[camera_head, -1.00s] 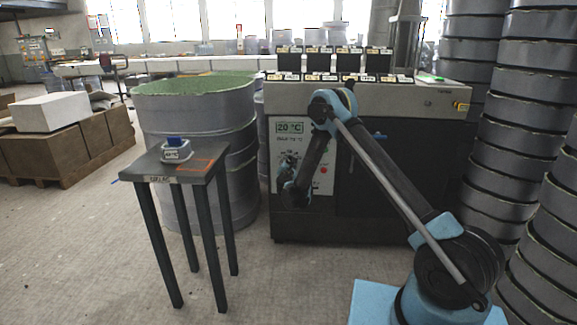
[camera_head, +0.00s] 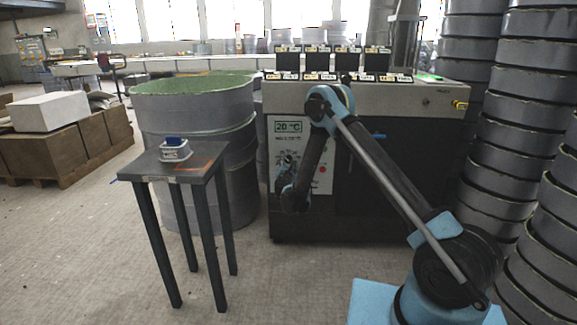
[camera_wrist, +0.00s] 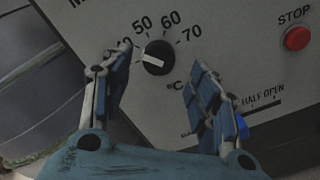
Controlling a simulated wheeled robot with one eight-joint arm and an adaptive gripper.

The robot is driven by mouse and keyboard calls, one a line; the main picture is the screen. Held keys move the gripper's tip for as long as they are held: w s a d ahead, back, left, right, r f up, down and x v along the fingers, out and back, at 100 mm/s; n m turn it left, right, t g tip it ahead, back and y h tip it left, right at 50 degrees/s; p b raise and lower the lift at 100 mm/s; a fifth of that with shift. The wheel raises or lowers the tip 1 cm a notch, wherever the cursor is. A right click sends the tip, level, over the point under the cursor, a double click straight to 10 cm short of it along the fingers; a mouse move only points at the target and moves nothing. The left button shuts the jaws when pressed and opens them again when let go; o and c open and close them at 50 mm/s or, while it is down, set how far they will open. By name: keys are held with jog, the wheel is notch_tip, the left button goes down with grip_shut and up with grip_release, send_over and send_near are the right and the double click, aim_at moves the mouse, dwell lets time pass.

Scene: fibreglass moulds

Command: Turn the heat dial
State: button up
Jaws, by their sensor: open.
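The heat dial (camera_wrist: 157,58) is a round black knob with a white pointer bar on a pale panel, with 50, 60, 70 and °C printed around it. In the wrist view it sits upper middle, ahead of my gripper (camera_wrist: 160,88). My gripper is open, with one blue finger left of the dial and the other to its lower right. Whether a finger touches the dial I cannot tell. In the head view the panel's display (camera_head: 288,127) reads 20 °C, and my arm reaches the panel, partly covering the dial area.
A red STOP button (camera_wrist: 296,38) is right of the dial. A slot marked HALF OPEN (camera_wrist: 262,93) lies at lower right. A small table (camera_head: 150,163) with a white-and-blue container (camera_head: 174,151) stands left of my arm. A large drum (camera_head: 225,110) is behind it.

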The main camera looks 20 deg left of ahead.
jog(key=v, duration=0.8)
jog(key=shift+d, duration=0.15)
jog(key=shift+s, duration=0.1)
